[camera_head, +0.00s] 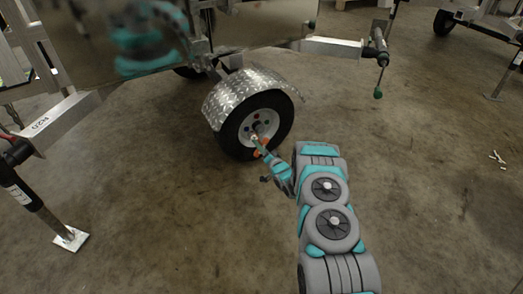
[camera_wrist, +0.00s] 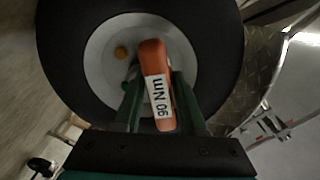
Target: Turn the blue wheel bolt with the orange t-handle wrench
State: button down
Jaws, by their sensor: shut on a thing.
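The wheel (camera_head: 280,117) has a black tyre and a pale rim with several small coloured bolts; I cannot clearly pick out the blue one. The orange t-handle wrench (camera_wrist: 153,60), labelled "90 Nm", is between the green fingers of my gripper (camera_wrist: 155,95), which is shut on it. In the head view my gripper (camera_head: 262,148) is right in front of the wheel's hub, with orange handle ends showing on both sides. In the wrist view an orange-yellow bolt (camera_wrist: 121,52) shows left of the handle. The wrench's tip is hidden, so I cannot tell which bolt it meets.
A diamond-plate fender (camera_head: 238,96) arches over the wheel. A trailer coupling bar (camera_head: 333,47) juts out at upper right, and a support leg (camera_head: 45,212) stands at left. Small white pieces (camera_head: 497,159) lie on the floor at right. The concrete floor around is mostly clear.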

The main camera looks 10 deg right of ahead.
jog(key=shift+b+x, duration=0.95)
jog(key=shift+x, duration=0.95)
jog(key=m+b, duration=0.1)
jog(key=m, duration=0.2)
jog(key=shift+f, duration=0.1)
jog(key=m, duration=0.4)
jog(key=m+p, duration=0.1)
jog(key=m, duration=0.1)
jog(key=shift+r+m, duration=0.3)
jog(key=m+p, duration=0.2)
jog(key=m, duration=0.2)
jog(key=shift+m, duration=0.4)
jog(key=m+p, duration=0.1)
jog(key=m, duration=0.2)
jog(key=shift+w, duration=0.1)
jog(key=shift+m+p, duration=0.5)
jog(key=shift+m, duration=0.3)
jog(key=shift+f, duration=0.2)
jog(key=p+v, duration=0.1)
jog(key=v, duration=0.5)
jog(key=shift+s, duration=0.35)
